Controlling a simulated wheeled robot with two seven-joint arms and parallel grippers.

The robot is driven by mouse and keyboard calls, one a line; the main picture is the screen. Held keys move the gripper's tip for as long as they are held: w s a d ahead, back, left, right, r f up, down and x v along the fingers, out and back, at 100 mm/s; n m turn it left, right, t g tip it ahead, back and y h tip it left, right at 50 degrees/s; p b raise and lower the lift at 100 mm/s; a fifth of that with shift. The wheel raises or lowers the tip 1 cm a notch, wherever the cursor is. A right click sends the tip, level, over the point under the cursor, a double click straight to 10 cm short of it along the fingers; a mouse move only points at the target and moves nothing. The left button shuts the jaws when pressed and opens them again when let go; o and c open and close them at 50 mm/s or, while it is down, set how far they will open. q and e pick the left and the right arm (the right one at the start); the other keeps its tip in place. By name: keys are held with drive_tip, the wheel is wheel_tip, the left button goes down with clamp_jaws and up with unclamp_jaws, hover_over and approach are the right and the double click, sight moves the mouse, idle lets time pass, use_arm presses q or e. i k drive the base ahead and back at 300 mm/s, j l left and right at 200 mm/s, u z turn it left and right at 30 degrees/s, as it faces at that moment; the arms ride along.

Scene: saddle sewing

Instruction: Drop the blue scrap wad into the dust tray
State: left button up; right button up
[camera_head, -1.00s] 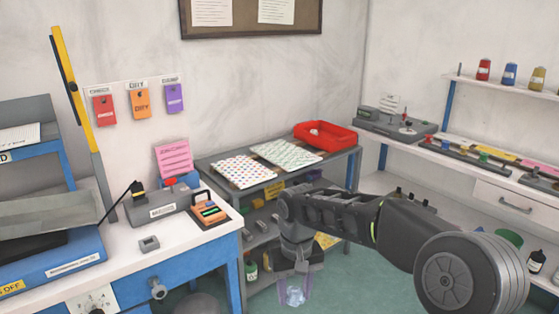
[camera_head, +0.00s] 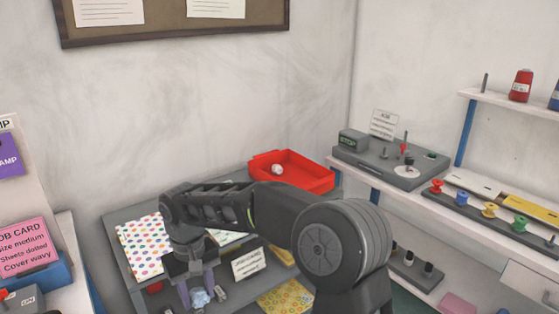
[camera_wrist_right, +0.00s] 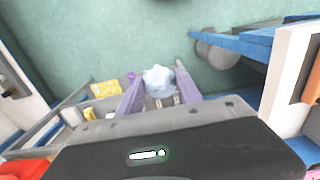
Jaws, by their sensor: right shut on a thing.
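The blue scrap wad (camera_head: 200,298) is a crumpled pale-blue lump. My right gripper (camera_head: 196,290) is shut on it, in front of the grey shelf unit and below its top. In the right wrist view the wad (camera_wrist_right: 158,80) sits between the two purple fingers, with the green floor beyond. The dust tray (camera_head: 318,181) is a red open tray at the back right of the shelf top, apart from the gripper. A whitish crumpled piece (camera_head: 277,169) lies in it. My left gripper is out of view.
Dotted sheets (camera_head: 143,247) lie on the shelf top, partly behind my right arm. A grey machine (camera_head: 390,162) and a rack of coloured spools (camera_head: 490,212) stand on the white bench to the right. A pink job card (camera_head: 25,248) stands at the left.

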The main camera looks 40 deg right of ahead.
sight(292, 183)
drive_tip(key=i+l, duration=0.15)
drive_tip(key=l, duration=0.2)
drive_tip(key=i+l, duration=0.1)
drive_tip(key=l, duration=0.25)
drive_tip(key=i+l, duration=0.15)
drive_tip(key=l, duration=0.2)
drive_tip(key=i+l, duration=0.15)
drive_tip(key=l, duration=0.2)
drive_tip(key=i+l, duration=0.1)
drive_tip(key=l, duration=0.25)
drive_tip(key=i+l, duration=0.15)
drive_tip(key=l, duration=0.2)
